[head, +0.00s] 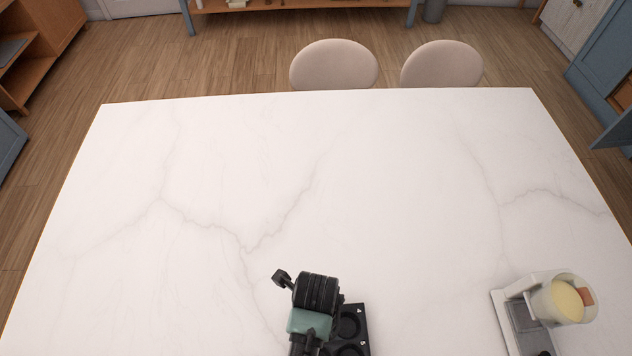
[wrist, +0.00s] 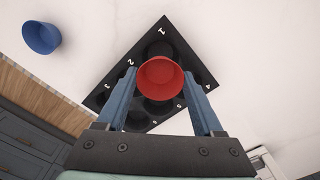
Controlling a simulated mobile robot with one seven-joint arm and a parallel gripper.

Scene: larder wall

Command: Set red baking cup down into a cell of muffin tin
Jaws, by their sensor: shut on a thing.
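In the wrist view, the red baking cup (wrist: 160,80) is held between the two fingertips of my gripper (wrist: 163,88), its open mouth facing the camera. My gripper is shut on it. The black muffin tin (wrist: 108,89) lies below on the white table, with numbered round cells. The cup appears over the tin's middle and hides part of it; I cannot tell its height above the cells. In the head view, part of the tin (head: 364,325) shows to the right of my gripper, which hides the rest. The red cup is hidden there.
A blue cup (wrist: 41,37) stands on the table to the left of the tin in the wrist view. In the head view, a white appliance (head: 507,313) stands at the right front. The middle and back of the white table (head: 330,160) are clear.

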